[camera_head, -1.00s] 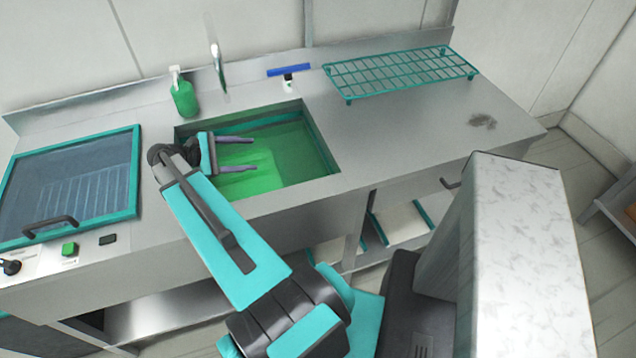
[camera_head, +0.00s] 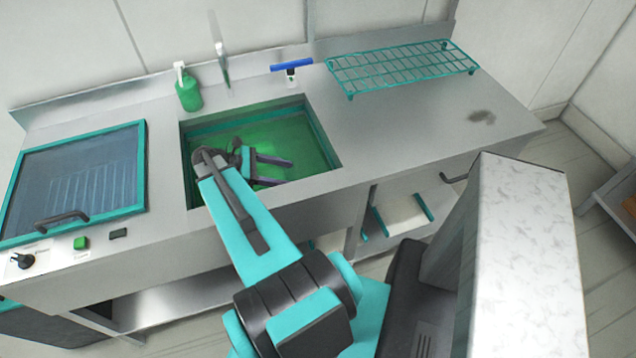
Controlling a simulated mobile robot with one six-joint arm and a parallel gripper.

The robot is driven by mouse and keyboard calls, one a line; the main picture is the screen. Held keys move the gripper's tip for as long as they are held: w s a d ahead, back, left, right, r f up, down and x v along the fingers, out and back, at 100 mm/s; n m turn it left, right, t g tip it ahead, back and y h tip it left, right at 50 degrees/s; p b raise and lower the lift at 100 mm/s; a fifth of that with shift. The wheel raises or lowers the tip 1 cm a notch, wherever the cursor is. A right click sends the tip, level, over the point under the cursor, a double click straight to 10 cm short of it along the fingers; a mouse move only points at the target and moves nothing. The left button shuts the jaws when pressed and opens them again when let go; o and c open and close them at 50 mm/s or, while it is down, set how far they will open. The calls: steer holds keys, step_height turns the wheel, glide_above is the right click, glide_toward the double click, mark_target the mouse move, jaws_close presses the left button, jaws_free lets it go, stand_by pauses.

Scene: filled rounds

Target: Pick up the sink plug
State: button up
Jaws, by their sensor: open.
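My gripper (camera_head: 288,172) is inside the sink basin, low over the green liquid or floor of the basin. Its two purple-grey fingers point right and are apart, with nothing seen between them. The sink (camera_head: 325,140) is a rectangular basin with a teal band inside and green filling. I cannot make out a sink plug; a small dark shape (camera_head: 237,144) shows beside my wrist, but I cannot tell whether it is part of my gripper. My wrist and forearm hide the front left part of the basin.
A green soap bottle (camera_head: 189,93) and a tap (camera_head: 222,65) stand behind the sink. A blue-topped squeegee-like tool (camera_head: 291,68) lies near the back. A teal wire rack (camera_head: 402,67) stands at right. A glass-lidded unit (camera_head: 78,183) is at left.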

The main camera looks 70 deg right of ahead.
steer(key=p+x, duration=0.2)
steer(key=x, duration=0.5)
steer(key=shift+s+d+f, duration=0.1)
steer(key=shift+s+d, duration=0.05)
steer(key=shift+s, duration=0.1)
steer(key=shift+f, duration=0.1)
steer(key=shift+s+d+p, duration=0.1)
steer(key=shift+s+p, duration=0.05)
steer(key=shift+p, duration=0.15)
steer(key=shift+f+p+x, duration=0.15)
steer(key=shift+p+x, duration=0.65)
steer(key=shift+x, duration=0.45)
steer(key=shift+f+p+x, duration=0.15)
steer(key=shift+p+x, duration=0.65)
steer(key=shift+x, duration=0.4)
steer(key=shift+c, duration=0.4)
steer(key=shift+f, duration=0.1)
jaws_close()
